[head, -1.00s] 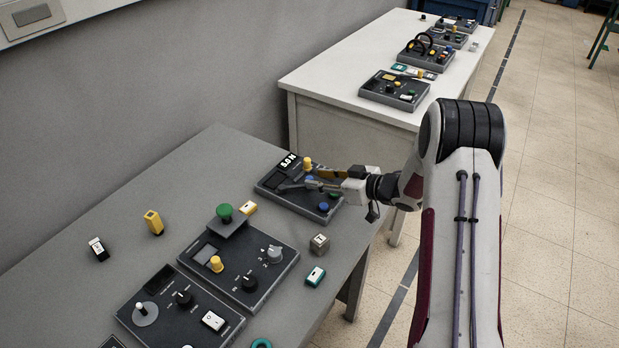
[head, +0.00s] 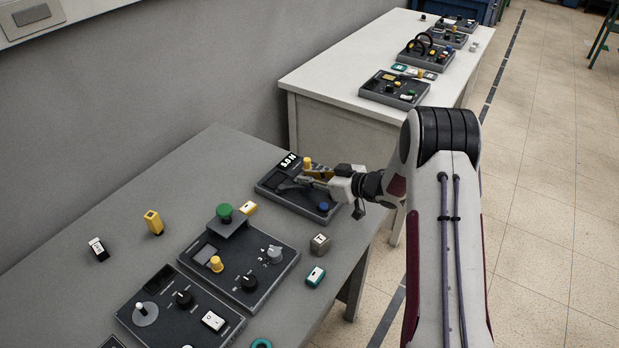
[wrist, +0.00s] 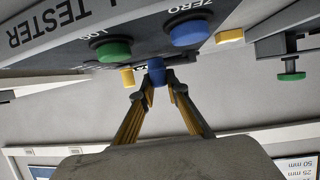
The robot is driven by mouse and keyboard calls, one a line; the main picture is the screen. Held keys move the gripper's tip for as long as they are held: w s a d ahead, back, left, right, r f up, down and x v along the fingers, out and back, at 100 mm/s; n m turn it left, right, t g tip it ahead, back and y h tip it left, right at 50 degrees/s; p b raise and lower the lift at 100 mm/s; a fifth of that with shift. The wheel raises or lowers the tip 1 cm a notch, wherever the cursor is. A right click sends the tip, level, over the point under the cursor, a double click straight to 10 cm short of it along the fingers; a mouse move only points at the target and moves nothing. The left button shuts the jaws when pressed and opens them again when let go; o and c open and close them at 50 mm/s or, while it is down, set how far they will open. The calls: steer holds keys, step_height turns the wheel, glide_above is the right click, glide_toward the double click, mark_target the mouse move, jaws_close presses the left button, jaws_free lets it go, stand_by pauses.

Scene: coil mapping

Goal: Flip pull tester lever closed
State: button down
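The pull tester (head: 282,196) is a dark panel at the far end of the near table, with a small "5.0 N" display. It fills the top of the wrist view (wrist: 65,38), upside down. A blue knob (wrist: 156,74), apparently the lever's tip, sits between my fingertips. My gripper (head: 305,180) is over the panel; in the wrist view its yellow fingers (wrist: 159,88) converge with dark tips against the knob's sides. It looks shut on it. The lever's arm is mostly hidden, so its angle cannot be told.
On the tester are a green button (wrist: 113,50), a blue ZERO button (wrist: 188,32) and a yellow knob (head: 307,163). A panel with a green knob (head: 224,210) stands nearer. A grey cube (head: 320,243) and a teal block (head: 315,277) lie by the table's right edge.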

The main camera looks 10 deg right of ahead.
steer(key=shift+s+a+r+m+h, duration=0.1)
steer(key=shift+s+m+h, duration=0.05)
steer(key=shift+m+h, duration=0.15)
steer(key=shift+s+a+m+t+h, duration=0.1)
steer(key=shift+s+m+t+h, duration=0.2)
steer(key=shift+t, duration=0.1)
steer(key=shift+s+a+r+m+t+h, duration=0.1)
steer(key=shift+s+a+m+t+h, duration=0.1)
steer(key=shift+s+m+t+h, duration=0.4)
steer(key=shift+a+m+h, duration=0.15)
steer(key=shift+m+h, duration=0.35)
steer(key=shift+s, duration=0.1)
steer(key=shift+s+m+t+h, duration=0.3)
steer(key=shift+m+h, duration=0.1)
steer(key=shift+h, duration=0.2)
steer(key=c, duration=2)
jaws_free()
steer(key=shift+o, duration=0.2)
